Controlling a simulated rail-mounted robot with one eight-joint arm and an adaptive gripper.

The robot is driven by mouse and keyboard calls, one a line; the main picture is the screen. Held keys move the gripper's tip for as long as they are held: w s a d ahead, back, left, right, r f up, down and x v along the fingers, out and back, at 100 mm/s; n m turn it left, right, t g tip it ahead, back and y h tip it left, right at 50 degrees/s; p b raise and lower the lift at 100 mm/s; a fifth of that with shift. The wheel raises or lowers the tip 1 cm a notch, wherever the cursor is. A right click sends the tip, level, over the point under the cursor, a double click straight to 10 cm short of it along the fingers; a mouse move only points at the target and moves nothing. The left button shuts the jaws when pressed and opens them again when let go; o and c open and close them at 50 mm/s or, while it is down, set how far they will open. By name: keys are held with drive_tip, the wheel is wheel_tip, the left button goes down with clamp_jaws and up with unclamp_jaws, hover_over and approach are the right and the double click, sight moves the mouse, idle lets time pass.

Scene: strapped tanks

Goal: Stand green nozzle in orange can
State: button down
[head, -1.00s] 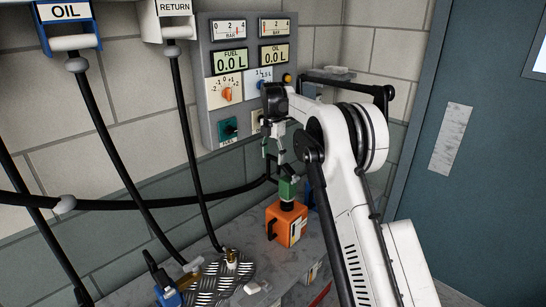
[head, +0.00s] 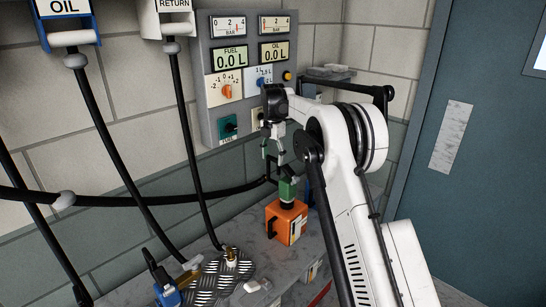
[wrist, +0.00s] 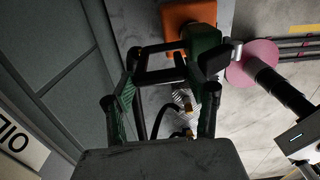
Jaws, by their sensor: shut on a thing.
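The orange can (head: 285,225) stands on the grey bench and has a dark handle on its side. The green nozzle (head: 288,188) is upright right over the can's top, with a dark part between its green body and the can. How deep its spout sits is hidden. My gripper (head: 278,158) is above the can, shut on the nozzle. In the wrist view the nozzle (wrist: 203,38) overlaps the orange can (wrist: 180,15), and black bars of its handle lie between the fingers of my gripper (wrist: 172,68).
A control panel (head: 245,75) is on the wall behind. Black hoses (head: 115,155) hang at the left. A blue nozzle (head: 165,288) and a ribbed metal plate (head: 212,282) are at the bench's front left. In the wrist view a pink disc (wrist: 250,65) shows at the right.

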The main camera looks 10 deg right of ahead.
drive_tip(key=shift+f+b, duration=0.35)
drive_tip(key=shift+f, duration=0.25)
drive_tip(key=c, duration=0.6)
unclamp_jaws()
drive_tip(key=shift+c, duration=0.2)
wheel_tip(320, 180, up, 12)
